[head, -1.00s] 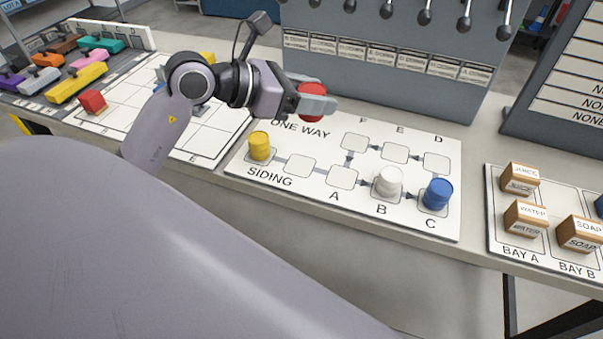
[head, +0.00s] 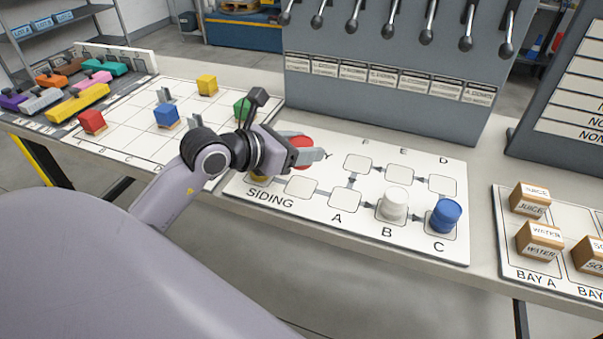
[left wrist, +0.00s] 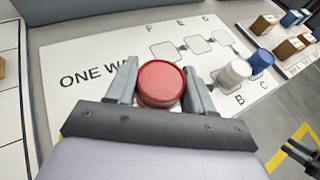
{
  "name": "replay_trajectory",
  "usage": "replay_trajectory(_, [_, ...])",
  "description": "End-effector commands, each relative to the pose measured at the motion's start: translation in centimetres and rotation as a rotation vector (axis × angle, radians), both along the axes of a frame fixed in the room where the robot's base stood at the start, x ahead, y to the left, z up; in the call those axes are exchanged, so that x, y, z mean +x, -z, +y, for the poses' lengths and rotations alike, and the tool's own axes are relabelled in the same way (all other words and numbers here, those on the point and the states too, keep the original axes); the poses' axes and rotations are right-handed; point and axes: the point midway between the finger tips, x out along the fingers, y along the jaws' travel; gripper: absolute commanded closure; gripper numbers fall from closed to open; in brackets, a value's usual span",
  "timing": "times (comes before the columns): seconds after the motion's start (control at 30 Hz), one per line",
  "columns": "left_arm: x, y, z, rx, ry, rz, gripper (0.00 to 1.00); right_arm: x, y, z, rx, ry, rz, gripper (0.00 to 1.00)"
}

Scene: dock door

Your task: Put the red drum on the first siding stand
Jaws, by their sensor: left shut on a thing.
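My left gripper (head: 304,151) is shut on the red drum (head: 301,142), above the left part of the white ONE WAY board (head: 285,222). In the left wrist view the red drum (left wrist: 161,82) sits upright between the two fingers. A yellow drum (head: 258,178) is on the leftmost SIDING stand, mostly hidden behind my gripper. The stand to its right (head: 301,187) looks empty. A white drum (head: 395,203) is on stand B and a blue drum (head: 444,215) on stand C. Stands A, D, E and F are empty.
A grey panel with several levers (head: 390,80) stands behind the board. A gridded board with coloured blocks (head: 130,140) lies to the left. Boxes on a bay board (head: 510,268) stand to the right.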

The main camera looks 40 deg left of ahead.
Motion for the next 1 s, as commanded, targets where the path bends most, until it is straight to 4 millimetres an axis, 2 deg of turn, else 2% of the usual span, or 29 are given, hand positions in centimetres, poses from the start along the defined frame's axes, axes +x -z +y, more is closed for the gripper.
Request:
replay_trajectory(0.03, [-0.1,1.0,0.0,-0.001,-0.001,0.002,0.79,0.0,0.1,0.0,0.001,-0.001,-0.001,0.57])
replay_trajectory(0.23, [0.0,2.6,0.0,-0.001,0.001,0.001,0.79,0.1,0.2,0.1,0.002,-0.003,-0.003,0.57])
replay_trajectory(0.47, [0.0,6.0,0.0,-0.002,0.000,0.002,0.79,0.2,0.5,0.1,0.004,-0.003,-0.002,0.57])
replay_trajectory(0.9, [0.0,6.7,0.0,-0.001,0.000,-0.002,0.79,0.3,0.6,0.2,0.005,-0.003,-0.005,0.57])
replay_trajectory(0.93, [0.0,6.7,0.0,0.000,0.000,-0.001,0.44,0.3,0.6,0.2,0.006,-0.004,-0.005,0.57])
replay_trajectory(1.0, [0.0,6.6,0.0,0.000,0.000,-0.001,0.22,0.3,0.5,0.2,0.006,-0.004,-0.004,0.57])
